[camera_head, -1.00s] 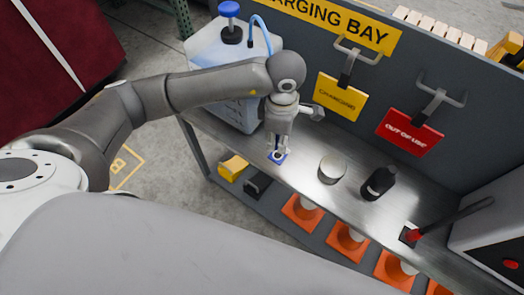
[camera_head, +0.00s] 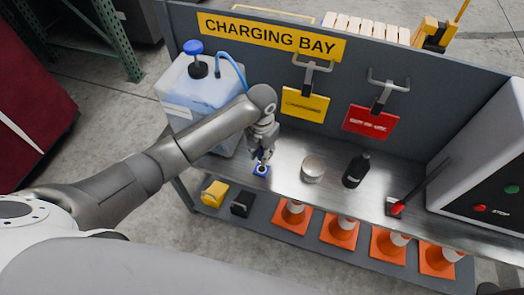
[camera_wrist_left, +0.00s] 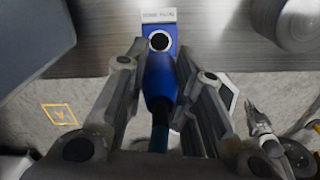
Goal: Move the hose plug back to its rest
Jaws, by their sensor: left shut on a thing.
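The hose plug (camera_wrist_left: 160,80) is a blue, rounded body with a teal hose running down from it in the left wrist view. My left gripper (camera_head: 261,163) is shut on it; its fingers (camera_wrist_left: 161,75) lie on both sides of the plug. My right gripper is not seen.
A jug of pale blue liquid (camera_head: 185,90) with a blue cap and hose stands left on the metal bench (camera_head: 330,185). A round tin (camera_head: 313,168), a black bottle (camera_head: 356,170) and a red-based lever (camera_head: 397,208) stand to the right.

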